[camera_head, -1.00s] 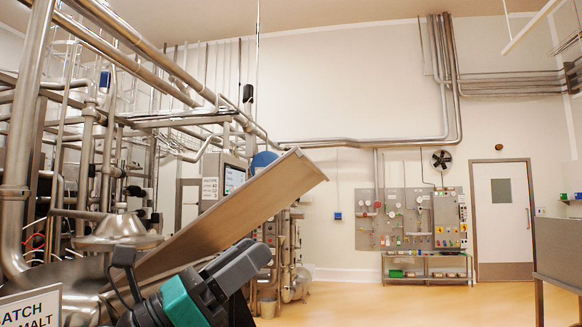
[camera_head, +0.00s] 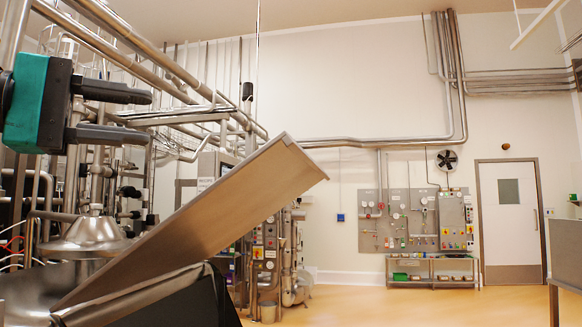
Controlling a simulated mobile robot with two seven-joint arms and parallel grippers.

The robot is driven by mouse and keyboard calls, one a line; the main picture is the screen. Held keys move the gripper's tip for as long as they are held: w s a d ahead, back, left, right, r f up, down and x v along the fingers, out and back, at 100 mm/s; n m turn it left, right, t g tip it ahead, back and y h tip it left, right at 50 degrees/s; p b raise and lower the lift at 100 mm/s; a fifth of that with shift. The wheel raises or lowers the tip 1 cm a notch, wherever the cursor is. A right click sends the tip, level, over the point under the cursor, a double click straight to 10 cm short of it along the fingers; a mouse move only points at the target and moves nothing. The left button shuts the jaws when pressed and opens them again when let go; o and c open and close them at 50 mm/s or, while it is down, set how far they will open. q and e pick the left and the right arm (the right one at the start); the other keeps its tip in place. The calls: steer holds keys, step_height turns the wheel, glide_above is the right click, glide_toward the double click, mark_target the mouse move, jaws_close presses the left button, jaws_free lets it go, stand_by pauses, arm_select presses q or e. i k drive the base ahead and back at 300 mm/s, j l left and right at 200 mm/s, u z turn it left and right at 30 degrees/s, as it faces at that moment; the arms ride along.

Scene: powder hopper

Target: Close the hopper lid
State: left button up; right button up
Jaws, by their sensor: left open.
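The hopper lid (camera_head: 205,225) is a flat brownish metal panel in the head view. It stands open, tilted up to the right, with its lower edge at the bottom left. The metal hopper (camera_head: 35,290) shows in part at the lower left, its opening mostly out of view or hidden. My left gripper (camera_head: 148,116) is at the upper left, above and left of the lid and apart from it. Its two dark fingers point right, spread apart with nothing between them. My right gripper is not in view.
Steel pipes (camera_head: 130,50) crowd the left and run along the back wall. A domed metal vessel (camera_head: 92,238) stands behind the hopper. A valve panel (camera_head: 410,220) and a door (camera_head: 510,215) are at the far wall. The floor (camera_head: 380,305) at the right is mostly clear.

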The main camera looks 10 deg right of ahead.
mark_target(279, 172)
steer(key=i+l, duration=0.3)
steer(key=i, duration=0.2)
steer(key=i+l, duration=0.35)
steer(key=i, duration=0.2)
